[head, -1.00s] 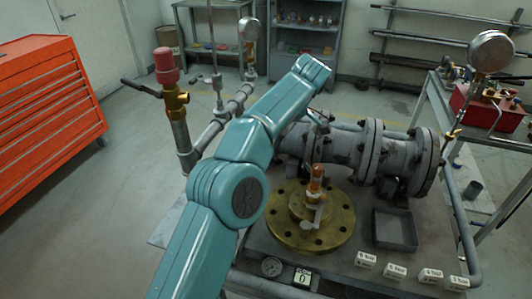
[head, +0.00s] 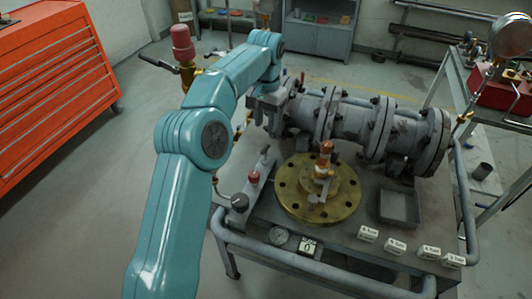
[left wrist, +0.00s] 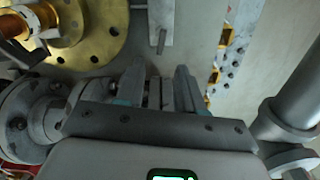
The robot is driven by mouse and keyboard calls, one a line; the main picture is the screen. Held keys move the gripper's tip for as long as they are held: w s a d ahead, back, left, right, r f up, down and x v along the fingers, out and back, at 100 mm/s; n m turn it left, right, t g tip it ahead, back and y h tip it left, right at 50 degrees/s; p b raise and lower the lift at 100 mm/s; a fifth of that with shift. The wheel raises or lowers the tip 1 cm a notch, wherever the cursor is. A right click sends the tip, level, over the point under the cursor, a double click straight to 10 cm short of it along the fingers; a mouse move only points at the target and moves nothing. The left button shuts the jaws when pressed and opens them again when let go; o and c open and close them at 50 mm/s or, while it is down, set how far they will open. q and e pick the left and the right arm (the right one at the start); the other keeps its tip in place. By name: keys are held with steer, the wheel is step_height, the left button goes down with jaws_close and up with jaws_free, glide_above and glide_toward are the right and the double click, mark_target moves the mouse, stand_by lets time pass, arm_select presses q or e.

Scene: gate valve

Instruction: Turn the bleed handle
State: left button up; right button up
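I cannot tell for sure which part is the bleed handle. A small grey handle (head: 265,157) stands on a grey block (head: 238,205) beside a red knob (head: 253,178), left of the brass flange (head: 290,205). An orange-topped valve (head: 324,160) stands on the flange. My left gripper (head: 265,115) is near the left end of the grey pipe, mostly hidden by its own arm. In the left wrist view its fingers (left wrist: 160,88) are apart, with no object clearly held. A light plate with a short dark bar (left wrist: 161,40) lies beyond them. My right gripper is not in view.
The flanged grey pipe (head: 350,125) lies along the back of the bench. A red-capped valve with a lever (head: 181,42) stands at left. An orange cabinet (head: 45,95) is far left.

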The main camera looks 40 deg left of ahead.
mark_target(265, 148)
arm_select(q)
step_height(265, 148, down, 13)
steer(key=shift+b, duration=0.65)
steer(key=shift+a, duration=0.1)
jaws_close()
